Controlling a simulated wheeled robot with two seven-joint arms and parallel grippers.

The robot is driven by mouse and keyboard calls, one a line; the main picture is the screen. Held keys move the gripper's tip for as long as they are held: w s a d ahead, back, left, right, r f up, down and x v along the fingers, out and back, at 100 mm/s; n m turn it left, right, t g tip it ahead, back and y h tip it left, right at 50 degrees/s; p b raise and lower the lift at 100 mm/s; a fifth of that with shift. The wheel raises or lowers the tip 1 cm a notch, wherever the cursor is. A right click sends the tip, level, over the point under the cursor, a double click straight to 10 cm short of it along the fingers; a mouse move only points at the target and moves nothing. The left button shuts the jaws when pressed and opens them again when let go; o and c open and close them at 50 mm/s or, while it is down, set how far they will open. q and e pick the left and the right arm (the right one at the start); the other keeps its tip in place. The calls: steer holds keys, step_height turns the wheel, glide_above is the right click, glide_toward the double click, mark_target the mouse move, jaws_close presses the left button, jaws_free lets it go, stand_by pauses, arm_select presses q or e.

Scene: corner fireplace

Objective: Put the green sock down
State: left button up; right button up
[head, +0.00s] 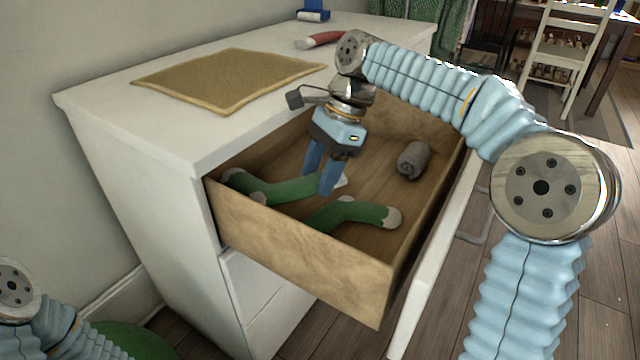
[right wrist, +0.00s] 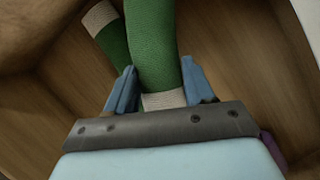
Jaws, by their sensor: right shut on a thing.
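My right gripper (head: 321,180) reaches down into an open wooden drawer (head: 300,255). It is shut on one green sock (head: 280,190), near its pale end, and that sock lies across the drawer's left part, at or close to the drawer floor. In the right wrist view the held sock (right wrist: 152,50) passes between the two fingers (right wrist: 160,92). A second green sock (head: 335,215) with pale ends lies in front of the gripper in the drawer; a pale-ended green sock also shows beside the held one (right wrist: 112,38). My left gripper is out of view.
A rolled grey cloth (head: 413,160) lies in the drawer's right part. On the white dresser top (head: 180,130) are a tan mat (head: 230,80) and a red-handled object (head: 320,40). Drawer walls surround the gripper. A white chair (head: 562,50) stands far right.

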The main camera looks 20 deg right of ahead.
steer(key=shift+f, duration=1)
steer(key=shift+f, duration=0.1)
steer(key=shift+f, duration=0.25)
steer(key=o, duration=1)
steer(key=shift+r, duration=0.15)
steer(key=p+v, duration=0.4)
steer(key=v, duration=0.8)
steer(key=shift+r, duration=0.25)
steer(key=shift+r+p, duration=0.1)
steer(key=shift+p, duration=0.3)
